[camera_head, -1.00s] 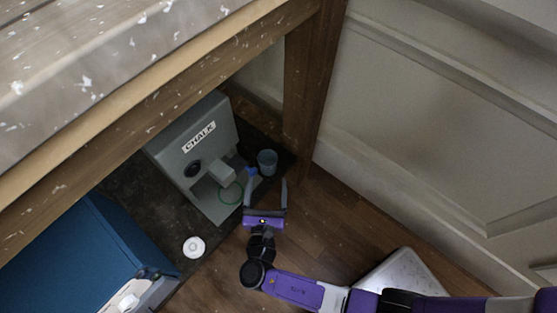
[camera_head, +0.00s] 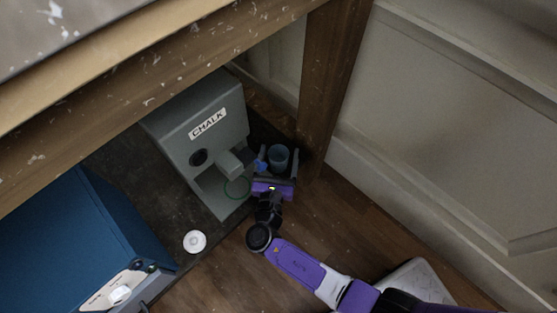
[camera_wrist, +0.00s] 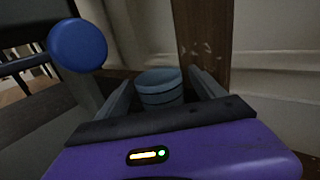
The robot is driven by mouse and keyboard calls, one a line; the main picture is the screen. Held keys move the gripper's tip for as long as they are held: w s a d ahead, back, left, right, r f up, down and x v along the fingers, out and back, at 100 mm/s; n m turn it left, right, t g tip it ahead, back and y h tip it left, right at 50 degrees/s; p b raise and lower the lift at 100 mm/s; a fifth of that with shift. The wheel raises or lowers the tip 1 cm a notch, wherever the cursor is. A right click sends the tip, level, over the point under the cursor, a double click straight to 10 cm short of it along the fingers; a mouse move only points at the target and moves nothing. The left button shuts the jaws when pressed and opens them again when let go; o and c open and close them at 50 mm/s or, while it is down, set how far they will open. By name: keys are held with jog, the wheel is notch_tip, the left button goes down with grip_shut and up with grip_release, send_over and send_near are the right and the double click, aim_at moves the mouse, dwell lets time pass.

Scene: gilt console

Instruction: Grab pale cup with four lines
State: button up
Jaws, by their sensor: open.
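The pale blue-grey cup (camera_head: 279,155) stands upright on the dark lower shelf, beside the grey CHALK machine and near the wooden leg. In the wrist view the cup (camera_wrist: 160,88) shows dark lines around its side; I cannot count them surely. My gripper (camera_head: 279,160) is open, with one finger on each side of the cup. In the wrist view the gripper (camera_wrist: 162,92) has the cup between its fingers, with a gap seen at the sides. The lower part of the cup is hidden by the gripper's body.
The grey CHALK machine (camera_head: 205,140) stands left of the cup. A blue knob (camera_wrist: 78,45) is close on the left in the wrist view. The wooden leg (camera_head: 335,85) stands close on the right. A blue box (camera_head: 75,235) and a white round thing (camera_head: 195,241) lie farther left.

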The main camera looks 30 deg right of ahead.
jog(key=c, duration=1.4)
jog(key=shift+c, duration=0.5)
jog(key=shift+r, duration=0.15)
